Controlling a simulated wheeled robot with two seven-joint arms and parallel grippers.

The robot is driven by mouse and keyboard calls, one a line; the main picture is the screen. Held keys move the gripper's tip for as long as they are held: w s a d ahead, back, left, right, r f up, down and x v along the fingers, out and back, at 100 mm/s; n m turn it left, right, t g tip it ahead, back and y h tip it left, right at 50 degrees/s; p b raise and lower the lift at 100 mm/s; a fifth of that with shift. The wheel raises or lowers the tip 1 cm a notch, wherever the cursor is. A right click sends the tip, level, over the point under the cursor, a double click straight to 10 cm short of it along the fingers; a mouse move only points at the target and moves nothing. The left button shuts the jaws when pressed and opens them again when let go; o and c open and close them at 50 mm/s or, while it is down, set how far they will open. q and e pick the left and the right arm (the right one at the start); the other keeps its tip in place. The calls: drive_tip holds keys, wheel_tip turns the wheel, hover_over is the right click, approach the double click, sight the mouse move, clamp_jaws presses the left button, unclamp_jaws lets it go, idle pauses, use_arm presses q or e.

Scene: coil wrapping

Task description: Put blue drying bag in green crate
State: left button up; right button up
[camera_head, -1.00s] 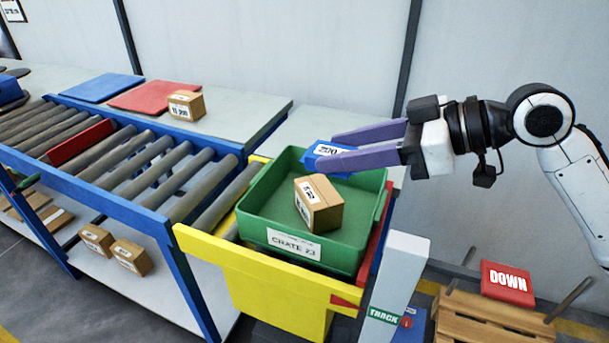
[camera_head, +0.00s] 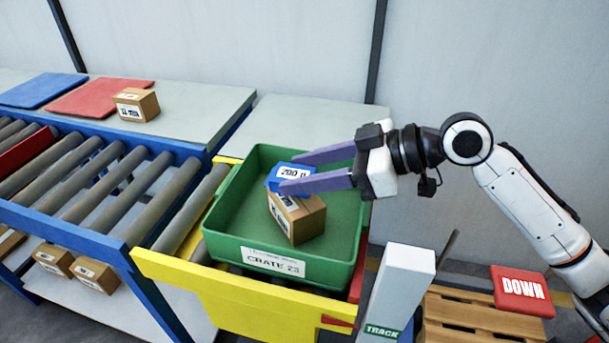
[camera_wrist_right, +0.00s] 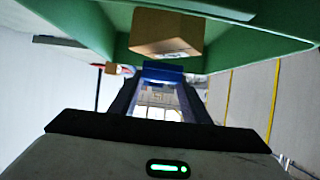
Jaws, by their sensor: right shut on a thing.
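The blue drying bag (camera_head: 287,172), with a white label, is held between the purple fingers of my right gripper (camera_head: 290,172). It is over the green crate (camera_head: 318,270), above and partly in front of a cardboard box (camera_head: 305,219) inside the crate. In the right wrist view the bag (camera_wrist_right: 162,72) shows as a blue strip across the fingertips, with the box (camera_wrist_right: 166,33) and the crate wall (camera_wrist_right: 80,28) beyond. The exact gap between bag and box cannot be told. My left gripper is not in view.
The crate sits on a yellow stand (camera_head: 215,300) at the end of a roller conveyor (camera_head: 110,200). A small box (camera_head: 137,104) and red and blue mats lie on the table behind. A white post (camera_head: 400,285) and a red DOWN sign (camera_head: 522,290) stand at right.

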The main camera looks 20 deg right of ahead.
drive_tip(key=shift+f, duration=0.3)
drive_tip(key=shift+f, duration=0.5)
drive_tip(key=o, duration=1.1)
drive_tip(key=shift+r, duration=0.3)
drive_tip(key=v, duration=1.2)
drive_tip(key=shift+r+b, duration=0.35)
